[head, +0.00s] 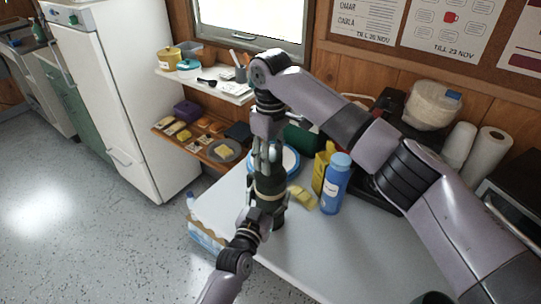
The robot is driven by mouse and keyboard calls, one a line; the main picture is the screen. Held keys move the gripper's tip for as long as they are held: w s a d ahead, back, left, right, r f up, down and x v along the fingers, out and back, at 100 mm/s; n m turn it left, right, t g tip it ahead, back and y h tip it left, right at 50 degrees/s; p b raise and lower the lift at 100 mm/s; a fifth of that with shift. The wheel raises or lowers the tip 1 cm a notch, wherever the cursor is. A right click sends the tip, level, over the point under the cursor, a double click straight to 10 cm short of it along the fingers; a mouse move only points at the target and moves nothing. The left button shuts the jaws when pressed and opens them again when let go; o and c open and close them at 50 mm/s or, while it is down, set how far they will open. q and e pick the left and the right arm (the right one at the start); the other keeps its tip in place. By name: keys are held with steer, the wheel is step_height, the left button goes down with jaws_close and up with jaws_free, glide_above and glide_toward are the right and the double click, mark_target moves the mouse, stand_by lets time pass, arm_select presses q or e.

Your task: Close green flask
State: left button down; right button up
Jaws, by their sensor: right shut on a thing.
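The dark green flask (278,214) stands upright on the white table, partly hidden behind my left gripper. My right gripper (266,160) points straight down over the flask and is shut on its dark top, which looks like the lid. I cannot tell whether the lid is seated on the flask. My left gripper (264,203) comes up from the bottom of the picture and is at the flask's side. Its fingers blend with the dark flask, so I cannot tell whether they are closed on it.
A blue bottle (334,184), a yellow pack (321,167) and a yellow item (302,198) are right of the flask. A blue-rimmed plate (291,160) is behind. A bottle in a carton (205,236) is at the left edge.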

steer(key=o, duration=1.4)
steer(key=shift+c, duration=0.2)
step_height(320, 180, up, 12)
arm_select(q)
steer(key=shift+c, duration=1.3)
jaws_free()
